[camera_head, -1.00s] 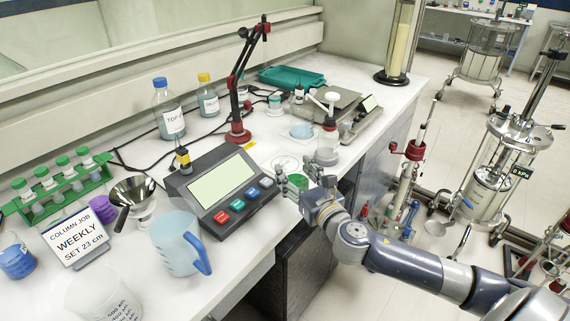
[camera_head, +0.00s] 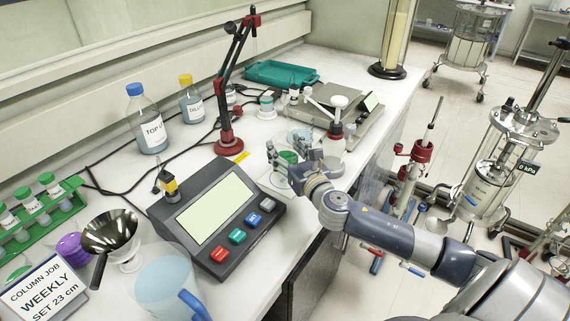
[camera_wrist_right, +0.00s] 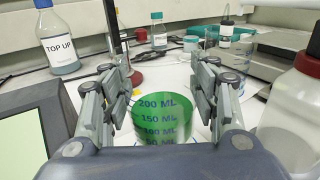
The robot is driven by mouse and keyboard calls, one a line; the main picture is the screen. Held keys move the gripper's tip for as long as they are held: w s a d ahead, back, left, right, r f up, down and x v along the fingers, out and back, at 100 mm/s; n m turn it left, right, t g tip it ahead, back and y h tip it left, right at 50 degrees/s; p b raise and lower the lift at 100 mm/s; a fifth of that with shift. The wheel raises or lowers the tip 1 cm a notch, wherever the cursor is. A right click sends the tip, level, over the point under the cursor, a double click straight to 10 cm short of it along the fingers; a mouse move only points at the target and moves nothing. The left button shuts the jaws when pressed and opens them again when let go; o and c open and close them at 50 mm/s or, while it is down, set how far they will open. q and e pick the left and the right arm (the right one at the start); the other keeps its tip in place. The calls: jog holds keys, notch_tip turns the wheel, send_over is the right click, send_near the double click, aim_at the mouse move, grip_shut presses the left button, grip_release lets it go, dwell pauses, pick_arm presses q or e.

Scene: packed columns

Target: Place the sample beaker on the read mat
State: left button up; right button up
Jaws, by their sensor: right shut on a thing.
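The sample beaker (camera_wrist_right: 162,118), clear with green contents and blue volume marks, stands upright between the fingers of my right gripper (camera_head: 288,160). The wrist view shows the right gripper (camera_wrist_right: 160,100) shut on the beaker's sides. In the head view the green beaker (camera_head: 288,156) is partly hidden by the fingers. A pale flat mat (camera_head: 272,182) lies on the bench beside the grey console, partly under the gripper. I cannot tell whether the beaker's base touches it. My left gripper is not in view.
The console (camera_head: 215,212) is just left of the gripper. A red-based jointed stand (camera_head: 228,145) and a clear vessel (camera_wrist_right: 230,90) are behind. The bench edge runs beneath my arm.

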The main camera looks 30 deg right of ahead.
notch_tip(320, 180, down, 2)
jog(key=shift+w+f, duration=0.15)
jog(key=shift+f, duration=0.05)
notch_tip(320, 180, down, 2)
jog(key=shift+b, duration=0.45)
jog(key=shift+f, duration=0.1)
jog(key=o, duration=1.2)
jog(key=shift+c, duration=0.2)
jog(key=shift+s, duration=0.4)
jog(key=s, duration=0.3)
jog(key=s+a+b, duration=0.1)
jog(key=s, duration=0.6)
jog(key=shift+a+b, duration=0.2)
jog(key=shift+b, duration=0.1)
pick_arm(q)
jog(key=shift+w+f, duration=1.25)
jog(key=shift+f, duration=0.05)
pick_arm(e)
jog(key=shift+s, duration=0.55)
